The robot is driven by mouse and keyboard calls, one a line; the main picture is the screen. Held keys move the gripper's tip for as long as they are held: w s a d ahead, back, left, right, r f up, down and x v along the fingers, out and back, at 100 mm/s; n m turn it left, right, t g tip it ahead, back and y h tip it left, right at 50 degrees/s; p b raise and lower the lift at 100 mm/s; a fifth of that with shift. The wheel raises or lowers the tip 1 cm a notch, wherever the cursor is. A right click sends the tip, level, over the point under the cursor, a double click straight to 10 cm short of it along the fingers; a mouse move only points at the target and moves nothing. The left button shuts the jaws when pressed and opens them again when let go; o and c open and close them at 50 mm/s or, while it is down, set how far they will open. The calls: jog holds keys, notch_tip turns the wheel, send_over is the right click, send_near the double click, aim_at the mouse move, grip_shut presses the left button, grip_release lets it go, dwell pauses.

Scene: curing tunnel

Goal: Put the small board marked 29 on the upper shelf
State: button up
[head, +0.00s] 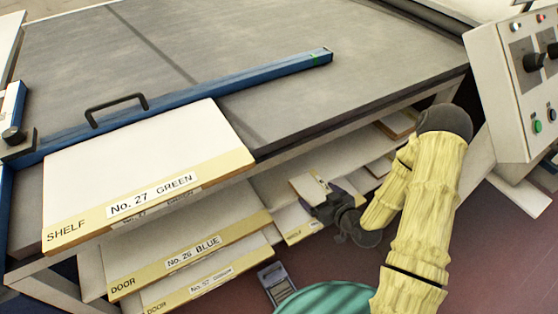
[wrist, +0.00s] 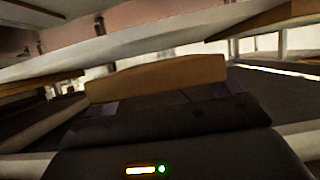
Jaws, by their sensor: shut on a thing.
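My gripper (head: 322,204) reaches in under the tabletop, among the shelves on the right side. It is shut on a small board (head: 308,186) with a pale face and a tan edge. In the wrist view the held board (wrist: 157,77) shows as a brown strip across the dark fingers. No number can be read on it, so I cannot tell whether it is marked 29. A pale shelf underside or panel (wrist: 150,45) runs slanting above it. The fingertips are partly hidden in the head view, and I cannot tell whether the board touches a shelf.
A large board marked No. 27 GREEN (head: 150,175) lies on the table's front left. A No. 26 BLUE board (head: 192,252) and another board lie below it. A small SHELF board (head: 302,232) lies beneath my gripper. A control box (head: 515,80) stands at right.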

send_over(290, 171)
jog(key=s, duration=0.1)
jog(key=shift+d+b, duration=0.35)
jog(key=shift+w+a, duration=0.15)
jog(key=shift+w, duration=0.05)
jog(key=shift+w+a+f+b, duration=0.1)
jog(key=shift+f+b, duration=0.15)
jog(key=shift+f, duration=0.65)
jog(key=shift+w+a+f+b, duration=0.1)
jog(key=shift+f+b, duration=0.1)
jog(key=shift+f, duration=0.65)
jog(key=shift+f, duration=0.2)
jog(key=o, duration=0.8)
jog(key=shift+o, duration=0.2)
jog(key=shift+r, duration=0.15)
